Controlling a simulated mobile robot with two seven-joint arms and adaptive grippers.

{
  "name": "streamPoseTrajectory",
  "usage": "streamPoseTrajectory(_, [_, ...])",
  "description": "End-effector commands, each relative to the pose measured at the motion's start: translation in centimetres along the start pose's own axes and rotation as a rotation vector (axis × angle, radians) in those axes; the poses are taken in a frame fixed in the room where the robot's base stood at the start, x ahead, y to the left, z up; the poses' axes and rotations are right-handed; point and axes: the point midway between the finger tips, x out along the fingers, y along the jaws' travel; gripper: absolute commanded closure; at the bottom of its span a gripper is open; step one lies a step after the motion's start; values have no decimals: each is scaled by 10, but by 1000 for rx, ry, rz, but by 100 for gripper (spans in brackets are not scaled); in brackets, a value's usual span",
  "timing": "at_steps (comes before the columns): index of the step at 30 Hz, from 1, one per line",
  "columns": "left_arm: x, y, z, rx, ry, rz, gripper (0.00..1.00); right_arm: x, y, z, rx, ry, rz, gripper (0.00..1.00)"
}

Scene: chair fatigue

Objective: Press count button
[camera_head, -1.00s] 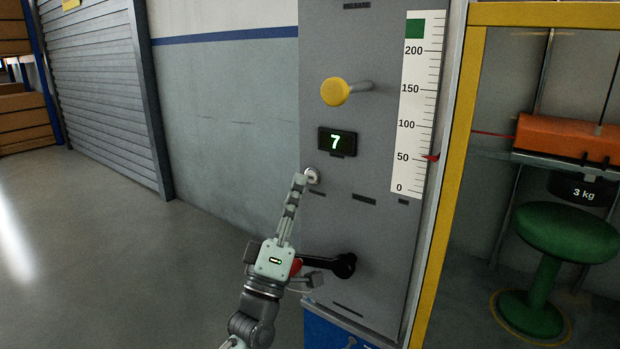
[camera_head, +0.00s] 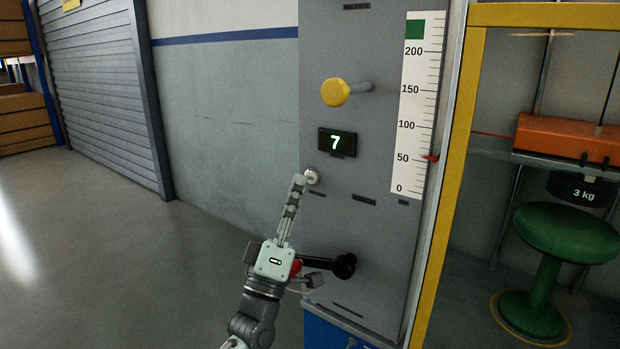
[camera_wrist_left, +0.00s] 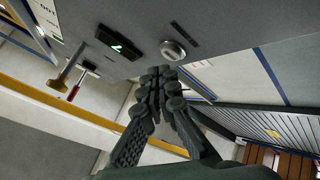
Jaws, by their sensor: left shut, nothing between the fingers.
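The count button is a round silver button (camera_head: 311,176) on the grey panel (camera_head: 385,250), below and left of the small black display (camera_head: 337,142) that reads 7. My left gripper (camera_head: 299,180) is shut and empty, its fingertips just at the lower left of the button. I cannot tell for sure whether they touch it. In the left wrist view the button (camera_wrist_left: 173,50) shows whole just beyond the closed fingertips (camera_wrist_left: 160,75), with the display (camera_wrist_left: 119,43) beside it. My right gripper is not in view.
A yellow knob (camera_head: 335,92) sticks out above the display. A black lever (camera_head: 343,265) with a red part sits below the button, close behind my left gripper. A yellow frame (camera_head: 452,190) stands at right, with a green stool (camera_head: 566,232) and a 3 kg weight (camera_head: 583,189). Floor at left is clear.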

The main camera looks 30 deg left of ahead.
Motion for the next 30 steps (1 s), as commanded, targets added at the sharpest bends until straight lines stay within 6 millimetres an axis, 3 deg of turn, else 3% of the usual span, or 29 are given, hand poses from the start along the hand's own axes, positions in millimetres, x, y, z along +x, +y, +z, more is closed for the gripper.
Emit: streamPoseTrajectory(30, [6, -4, 5, 0, 0, 0, 100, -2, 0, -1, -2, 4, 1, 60])
